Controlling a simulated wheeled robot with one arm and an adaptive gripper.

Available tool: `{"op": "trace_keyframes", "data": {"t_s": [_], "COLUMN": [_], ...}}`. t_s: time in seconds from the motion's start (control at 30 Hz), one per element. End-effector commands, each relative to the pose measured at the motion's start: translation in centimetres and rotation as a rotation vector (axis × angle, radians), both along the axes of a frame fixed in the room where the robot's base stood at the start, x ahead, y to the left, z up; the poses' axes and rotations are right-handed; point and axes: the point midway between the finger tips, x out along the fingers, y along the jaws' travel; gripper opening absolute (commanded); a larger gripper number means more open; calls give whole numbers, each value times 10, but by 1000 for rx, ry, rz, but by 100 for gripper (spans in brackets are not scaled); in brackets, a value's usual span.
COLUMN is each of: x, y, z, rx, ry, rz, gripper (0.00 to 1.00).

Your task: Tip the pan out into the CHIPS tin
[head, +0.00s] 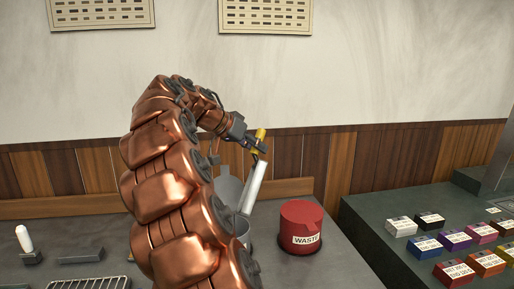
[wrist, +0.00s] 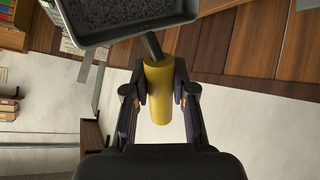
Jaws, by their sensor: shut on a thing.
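My gripper (wrist: 160,103) is shut on the yellow handle (wrist: 158,85) of the pan (wrist: 92,40). In the wrist view the pan is a grey, shallow tray with dark granules lying in it. In the head view the yellow handle (head: 261,134) is up at my gripper (head: 252,140). The pan (head: 253,187) shows there as a pale narrow shape, steeply tilted, its lower end near a grey tin (head: 243,231). A grey round piece (head: 228,187), perhaps a raised lid, stands behind. My arm hides much of the tin, and no CHIPS label is readable.
A red tin (head: 303,230) labelled WASTE stands shut, right of the grey tin. Several coloured labelled boxes (head: 453,237) sit on the right counter (head: 375,225). A wire rack (head: 90,283) and a white-handled tool (head: 24,240) are at left. A wood-panelled wall (head: 400,160) stands behind.

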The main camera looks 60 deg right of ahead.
Motion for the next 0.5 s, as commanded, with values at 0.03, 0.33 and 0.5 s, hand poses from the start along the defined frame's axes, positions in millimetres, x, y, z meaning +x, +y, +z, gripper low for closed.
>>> {"op": "trace_keyframes", "data": {"t_s": [0.03, 0.33, 0.5], "x": [0, 5, 8], "y": [0, 2, 4], "z": [1, 2, 3], "rx": [-1, -13, -23], "ry": [0, 27, 49], "rz": [0, 1, 0], "gripper": [0, 0, 0]}}
